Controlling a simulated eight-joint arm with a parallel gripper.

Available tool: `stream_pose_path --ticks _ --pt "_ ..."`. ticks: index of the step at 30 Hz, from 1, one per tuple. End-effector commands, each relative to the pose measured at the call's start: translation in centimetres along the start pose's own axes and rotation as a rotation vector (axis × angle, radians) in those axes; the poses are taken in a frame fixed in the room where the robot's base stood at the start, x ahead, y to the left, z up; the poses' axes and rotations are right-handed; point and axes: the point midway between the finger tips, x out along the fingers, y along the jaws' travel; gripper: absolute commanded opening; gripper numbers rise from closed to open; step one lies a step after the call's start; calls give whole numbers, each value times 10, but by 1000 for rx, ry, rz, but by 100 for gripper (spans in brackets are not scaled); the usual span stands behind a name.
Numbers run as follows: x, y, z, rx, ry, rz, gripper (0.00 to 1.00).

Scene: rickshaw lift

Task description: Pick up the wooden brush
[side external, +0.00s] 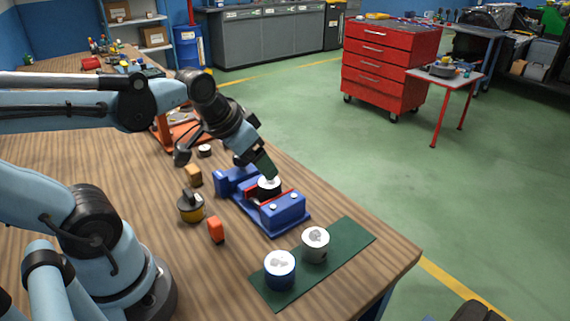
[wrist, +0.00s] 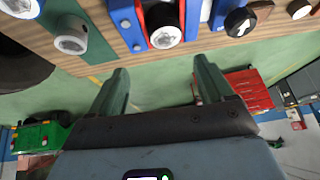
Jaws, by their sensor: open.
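I cannot clearly make out a wooden brush. A small tan, wood-coloured block (side external: 193,175) stands on the table left of the blue vise in the side external view; I cannot tell if it is the brush. My gripper (side external: 268,172) is over the vise, close to the white-topped can between its jaws. In the wrist view my gripper (wrist: 161,68) is open, with nothing between its two green fingers. The tan block cannot be made out in the wrist view.
The blue vise (side external: 286,211) holds a white-topped can (wrist: 165,36). Two cans, blue (side external: 280,272) and grey (side external: 315,247), stand on a green mat (side external: 352,237) near the table edge. An orange block (side external: 216,230) and a yellow-black round object (side external: 190,208) stand left of the vise.

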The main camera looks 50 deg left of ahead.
Motion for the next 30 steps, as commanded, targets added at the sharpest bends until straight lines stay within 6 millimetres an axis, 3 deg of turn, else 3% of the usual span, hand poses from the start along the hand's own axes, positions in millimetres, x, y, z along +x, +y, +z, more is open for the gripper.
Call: stream_pose_path --ticks 1,7,12,15,21,30 --pt "1 -21 -3 -6 -46 -26 81" --pt "3 -100 3 8 -252 -60 81" --pt "3 -163 23 5 -404 -23 81" --pt "1 -190 38 1 -464 13 81" --pt "0 -217 55 -2 -519 60 81" --pt "26 -217 72 1 -524 66 81"
